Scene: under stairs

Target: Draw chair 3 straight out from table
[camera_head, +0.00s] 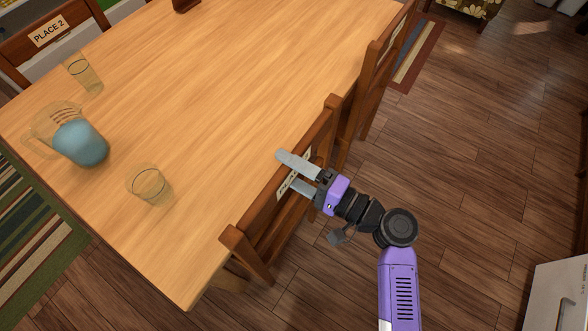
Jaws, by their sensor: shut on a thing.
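The wooden table (215,125) fills the left and middle of the head view. A brown wooden chair (258,222) stands against its right edge, its back upright. A pale label on its top rail is partly covered by my gripper, so I cannot read its number. My gripper (289,171) reaches in from the right and is shut on the top rail of this chair's back, one grey finger on the table side. The chair's seat and most of its legs are hidden.
Another chair (370,78) stands farther along the same edge. A chair labelled PLACE 2 (48,31) is at the upper left. A jug (80,143) and glasses (150,187) (84,73) stand on the table. The wooden floor (480,150) to the right is largely clear; a box (558,295) is lower right.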

